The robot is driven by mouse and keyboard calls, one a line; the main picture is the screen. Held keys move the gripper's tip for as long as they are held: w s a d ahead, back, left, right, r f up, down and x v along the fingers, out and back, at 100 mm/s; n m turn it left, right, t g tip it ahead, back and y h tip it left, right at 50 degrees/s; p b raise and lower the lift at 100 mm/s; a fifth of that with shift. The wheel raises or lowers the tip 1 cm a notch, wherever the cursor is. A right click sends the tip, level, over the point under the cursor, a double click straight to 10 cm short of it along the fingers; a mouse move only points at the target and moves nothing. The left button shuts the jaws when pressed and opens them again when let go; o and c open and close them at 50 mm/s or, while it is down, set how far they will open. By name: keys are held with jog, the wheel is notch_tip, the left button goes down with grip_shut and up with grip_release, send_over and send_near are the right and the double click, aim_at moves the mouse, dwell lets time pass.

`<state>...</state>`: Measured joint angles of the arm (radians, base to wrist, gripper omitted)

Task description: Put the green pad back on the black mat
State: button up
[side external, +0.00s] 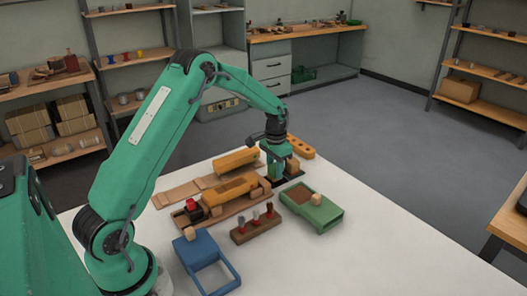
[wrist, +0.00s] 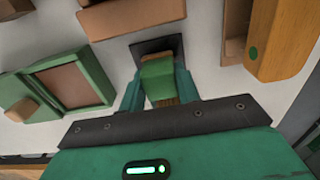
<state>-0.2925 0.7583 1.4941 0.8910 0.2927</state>
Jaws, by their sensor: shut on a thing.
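The green pad (wrist: 158,76) is a small green block with a brownish face on its near side. In the wrist view it sits between the two green fingers of my gripper (wrist: 160,92), which is shut on it. The black mat (wrist: 150,46) is a dark square just beyond the pad, partly hidden by it. In the side view my gripper (side external: 275,172) points down at the far part of the white table, with a dark bit of the mat (side external: 279,183) under it. There the pad is hard to tell from the green fingers. I cannot tell whether the pad touches the mat.
A green tray (side external: 327,217) with a brown inset and a small wooden block stands in front of my gripper. A brown rack (side external: 256,229) with red-handled tools and a blue frame (side external: 203,248) are nearer. Yellow-brown wooden blocks (side external: 237,160) lie left and behind. The table's right side is clear.

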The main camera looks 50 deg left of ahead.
jog(key=shift+f, duration=0.35)
jog(key=o, duration=0.9)
jog(key=shift+o, duration=0.2)
jog(key=shift+r, duration=0.15)
notch_tip(320, 180, up, 12)
jog(key=shift+r, duration=0.1)
dwell(0.4)
